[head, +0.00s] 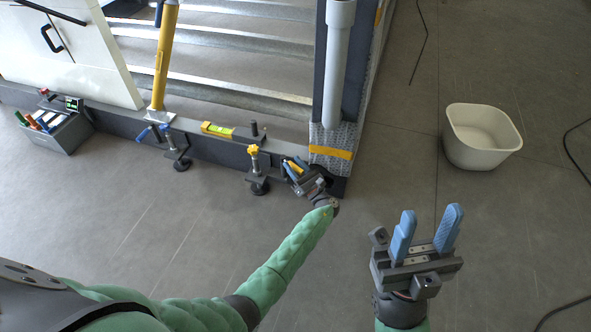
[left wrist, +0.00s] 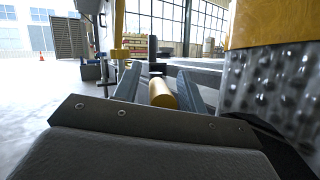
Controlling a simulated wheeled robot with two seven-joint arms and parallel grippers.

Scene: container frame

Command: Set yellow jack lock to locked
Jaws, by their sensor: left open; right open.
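A dark jack with a yellow knob (head: 254,150) stands against the front of the frame's base rail in the head view. My left gripper (head: 293,168) is just right of this jack, low by the frame's corner, and is open. A short yellow cylinder (left wrist: 162,93) shows between its parted fingers in the left wrist view. I cannot tell whether the fingers touch it or how it joins the jack. My right gripper (head: 428,236) is open and empty over the floor at the right, its blue fingers apart.
A padded corner post (head: 332,135) with a yellow strap stands close to my left gripper. A jack with a blue handle (head: 174,147), a yellow level (head: 218,130) and a tool box (head: 62,132) are further left. A white bin (head: 478,140) stands right. The front floor is clear.

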